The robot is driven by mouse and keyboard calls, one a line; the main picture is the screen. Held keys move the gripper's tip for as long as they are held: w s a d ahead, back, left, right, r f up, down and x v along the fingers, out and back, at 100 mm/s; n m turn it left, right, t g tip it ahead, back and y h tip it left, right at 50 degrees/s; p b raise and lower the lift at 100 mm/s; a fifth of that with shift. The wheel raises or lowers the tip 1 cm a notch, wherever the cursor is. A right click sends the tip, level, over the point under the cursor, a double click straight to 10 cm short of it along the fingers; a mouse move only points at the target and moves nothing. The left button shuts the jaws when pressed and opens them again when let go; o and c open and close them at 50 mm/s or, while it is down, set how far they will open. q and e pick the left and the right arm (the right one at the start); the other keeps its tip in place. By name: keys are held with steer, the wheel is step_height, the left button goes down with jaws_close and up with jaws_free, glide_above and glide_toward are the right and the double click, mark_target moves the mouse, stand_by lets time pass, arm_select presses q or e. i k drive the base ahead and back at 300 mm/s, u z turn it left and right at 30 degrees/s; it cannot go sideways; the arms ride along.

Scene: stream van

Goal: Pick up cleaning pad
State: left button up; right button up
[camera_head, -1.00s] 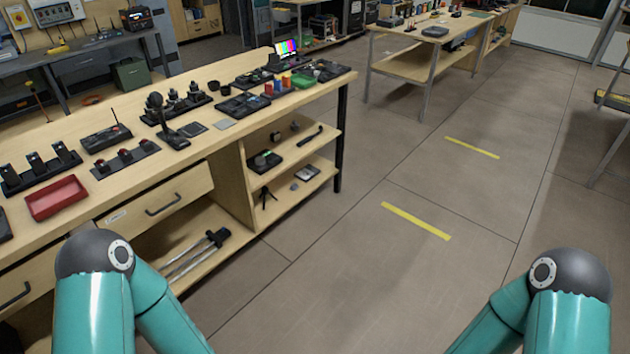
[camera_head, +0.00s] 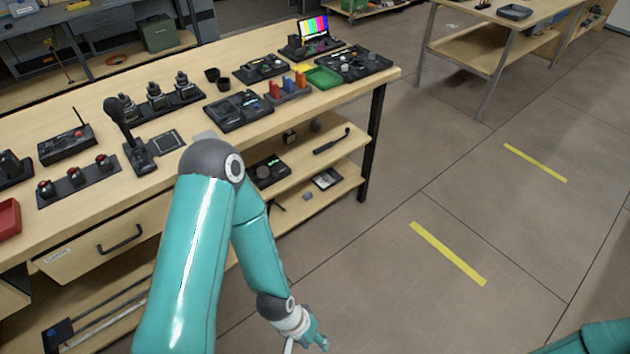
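A small flat grey square (camera_head: 205,137) lies on the workbench (camera_head: 235,60), just above my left arm's elbow and partly covered by it. It could be the cleaning pad, but I cannot be sure. My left arm reaches down across the bench front. Its gripper (camera_head: 308,342) is at the bottom edge of the head view, low over the floor and well away from the grey square. It is cut off, so its opening cannot be told. My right gripper is out of view; only a piece of that arm shows at bottom right.
A desk microphone (camera_head: 128,130), a dark framed plate (camera_head: 167,142), joystick units (camera_head: 158,98) and a control box (camera_head: 238,110) crowd the bench around the grey square. A lower shelf (camera_head: 335,180) holds small items. The floor to the right is clear.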

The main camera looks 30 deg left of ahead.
mark_target(308, 196)
steer(key=u, duration=0.55)
steer(key=i, duration=1.25)
steer(key=u, duration=0.85)
steer(key=k, duration=0.75)
steer(key=u, duration=0.15)
steer(key=i, duration=0.85)
steer(key=z, duration=0.1)
